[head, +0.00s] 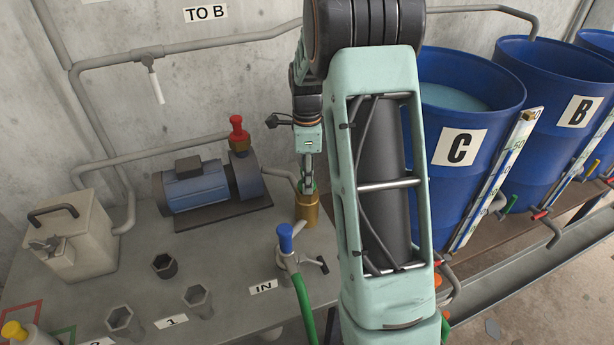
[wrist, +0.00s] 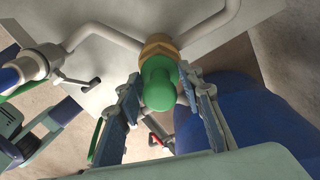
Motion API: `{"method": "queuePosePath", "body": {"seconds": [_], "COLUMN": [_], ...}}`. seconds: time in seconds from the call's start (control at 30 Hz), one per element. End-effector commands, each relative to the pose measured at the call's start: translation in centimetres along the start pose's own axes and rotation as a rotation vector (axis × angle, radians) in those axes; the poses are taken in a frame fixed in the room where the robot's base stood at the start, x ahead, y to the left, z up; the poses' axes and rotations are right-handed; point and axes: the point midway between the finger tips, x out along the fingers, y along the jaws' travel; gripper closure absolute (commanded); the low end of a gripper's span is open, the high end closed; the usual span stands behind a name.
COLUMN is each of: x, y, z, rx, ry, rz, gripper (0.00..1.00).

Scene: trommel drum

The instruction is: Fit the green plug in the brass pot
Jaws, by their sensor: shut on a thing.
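The green plug (wrist: 158,84) is between the two fingers of my gripper (wrist: 160,88) in the wrist view, and my gripper is shut on it. The brass pot (wrist: 158,43) shows just beyond the plug, in line with it. In the head view the brass pot (head: 307,211) stands at the right part of the bench, and my gripper (head: 307,186) points down right over its mouth. Only a sliver of green shows between the fingers there. How far the plug sits in the pot is hidden.
A blue plug (head: 285,237) tops the fitting by the IN label, close in front. A red plug (head: 237,128) sits behind on the pump (head: 197,187). Blue drum C (head: 470,110) stands to the right. Several grey hex sockets, a beige can (head: 70,235) and pipes are at left.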

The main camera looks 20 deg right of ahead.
Motion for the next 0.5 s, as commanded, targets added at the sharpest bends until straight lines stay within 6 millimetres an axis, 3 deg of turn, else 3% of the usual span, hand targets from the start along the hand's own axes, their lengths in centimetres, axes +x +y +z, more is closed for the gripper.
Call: {"method": "queuePosePath", "body": {"seconds": [0.5], "x": [0.5], "y": [0.0], "z": [-0.04], "rx": [0.0], "ry": [0.001], "rz": [0.0], "gripper": [0.9]}}
